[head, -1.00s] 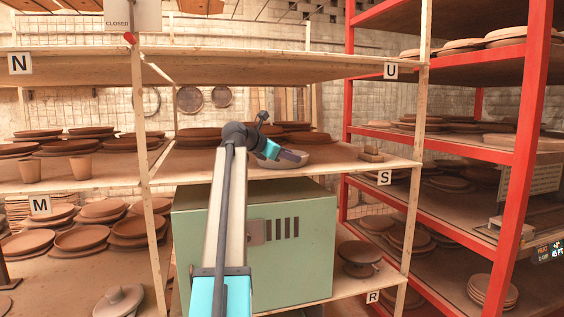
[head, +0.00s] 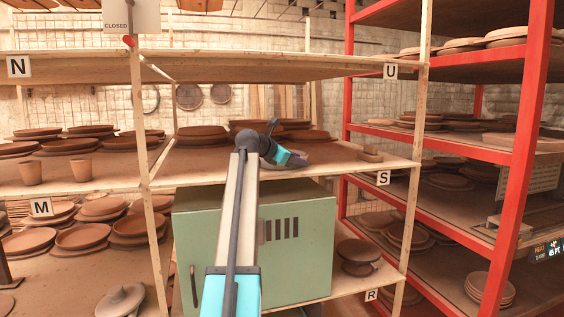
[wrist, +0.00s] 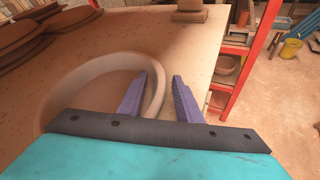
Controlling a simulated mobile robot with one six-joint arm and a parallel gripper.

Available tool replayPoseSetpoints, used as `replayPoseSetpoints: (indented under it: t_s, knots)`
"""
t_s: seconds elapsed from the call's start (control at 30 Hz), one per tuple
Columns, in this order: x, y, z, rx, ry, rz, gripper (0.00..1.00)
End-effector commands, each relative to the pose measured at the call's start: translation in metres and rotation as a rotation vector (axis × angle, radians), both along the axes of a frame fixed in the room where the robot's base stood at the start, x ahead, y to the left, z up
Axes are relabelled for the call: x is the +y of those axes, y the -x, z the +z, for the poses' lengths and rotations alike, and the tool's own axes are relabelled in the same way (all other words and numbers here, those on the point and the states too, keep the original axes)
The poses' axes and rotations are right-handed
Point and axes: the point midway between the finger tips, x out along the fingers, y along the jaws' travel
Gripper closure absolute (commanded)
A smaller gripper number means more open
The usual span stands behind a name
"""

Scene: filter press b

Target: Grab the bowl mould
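The bowl mould (wrist: 62,90) is a round, pale, dusty bowl on the wooden shelf, on the left of the wrist view. In the head view the bowl mould (head: 283,166) is partly hidden behind my gripper (head: 297,158), on the shelf above the green cabinet. In the wrist view my gripper (wrist: 162,97) is open. Its left purple finger reaches over the inside of the bowl by the right wall, and its right finger is outside. The right wall lies between the fingers, with a gap to the right finger. The near side is hidden by the gripper body.
A wooden post (head: 417,130) and a red rack (head: 520,150) stand to the right. The upper shelf (head: 290,68) hangs above.

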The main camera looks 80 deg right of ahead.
Motion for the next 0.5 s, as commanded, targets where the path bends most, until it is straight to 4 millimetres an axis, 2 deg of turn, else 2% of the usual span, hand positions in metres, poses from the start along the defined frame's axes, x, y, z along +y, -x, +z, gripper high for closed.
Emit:
replayPoseSetpoints:
  t_s: [0.4,0.5]
  knots:
    - [0.0004,-0.0009,0.0001,0.000,0.000,0.001,0.69]
    - [0.0004,-0.0010,0.0002,0.000,0.000,0.001,0.85]
